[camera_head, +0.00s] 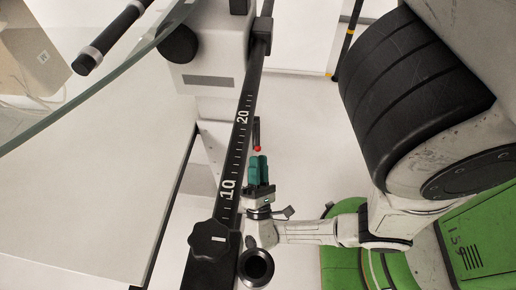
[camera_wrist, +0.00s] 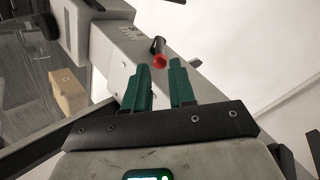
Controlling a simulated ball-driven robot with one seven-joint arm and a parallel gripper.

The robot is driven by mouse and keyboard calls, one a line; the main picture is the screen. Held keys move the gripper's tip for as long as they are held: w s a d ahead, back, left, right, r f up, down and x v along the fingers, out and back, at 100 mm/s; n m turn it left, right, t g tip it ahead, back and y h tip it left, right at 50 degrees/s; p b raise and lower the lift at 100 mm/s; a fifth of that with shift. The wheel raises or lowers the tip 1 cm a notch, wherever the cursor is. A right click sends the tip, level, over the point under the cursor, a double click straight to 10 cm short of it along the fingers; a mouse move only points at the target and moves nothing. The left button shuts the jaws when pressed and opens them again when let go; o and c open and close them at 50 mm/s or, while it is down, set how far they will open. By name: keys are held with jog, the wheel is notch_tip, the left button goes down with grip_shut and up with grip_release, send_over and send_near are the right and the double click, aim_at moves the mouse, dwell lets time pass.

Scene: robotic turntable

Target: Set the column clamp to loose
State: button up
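A black lever with a red tip (camera_head: 257,149) stands just beyond my gripper (camera_head: 258,160) in the head view; it looks like the column clamp's handle. In the wrist view the lever (camera_wrist: 157,46) sticks out from a pale grey column (camera_wrist: 122,45), its red end facing the camera. My gripper's green fingers (camera_wrist: 161,72) are apart with an empty gap between them. The red tip shows just past the fingertips, in line with the gap; I cannot tell whether they touch. No marking for loose or tight is readable.
A black rail with a number scale (camera_head: 241,125) runs beside my gripper, with a black lobed knob (camera_head: 209,240) at its lower end. Another round black knob (camera_head: 178,44) sits at the upper left. A glass edge (camera_head: 120,75) and a white tabletop (camera_head: 90,200) lie left.

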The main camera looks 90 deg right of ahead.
jog(key=shift+v, duration=2.05)
jog(key=shift+r, duration=0.1)
jog(key=shift+c, duration=0.5)
jog(key=shift+s+d+r, duration=0.15)
jog(key=shift+d+r, duration=0.1)
jog(key=shift+d, duration=0.05)
jog(key=shift+c, duration=0.9)
jog(key=s+d+r+y+p, duration=0.1)
jog(key=p, duration=0.1)
jog(key=d+r+y+p, duration=0.1)
jog(key=d+p, duration=0.1)
jog(key=s+d+r+y+p, duration=0.1)
jog(key=y+p, duration=0.1)
jog(key=shift+s+d+g, duration=0.3)
jog(key=shift+s+d, duration=0.05)
grip_shut()
jog(key=s+d+r+m+y+p, duration=0.2)
jog(key=s+y+p, duration=0.2)
jog(key=y+p, duration=0.25)
jog(key=w+a+r+m+t+y+p, duration=0.2)
jog(key=a+r+m+t+y+p, duration=0.3)
jog(key=a+r+y+p, duration=0.55)
jog(key=h+p, duration=0.2)
jog(key=h, duration=0.1)
send_near(258, 144)
jog(key=r+x, duration=0.1)
jog(key=x, duration=0.5)
jog(key=shift+w+d+f, duration=0.35)
jog(key=shift+w, duration=0.25)
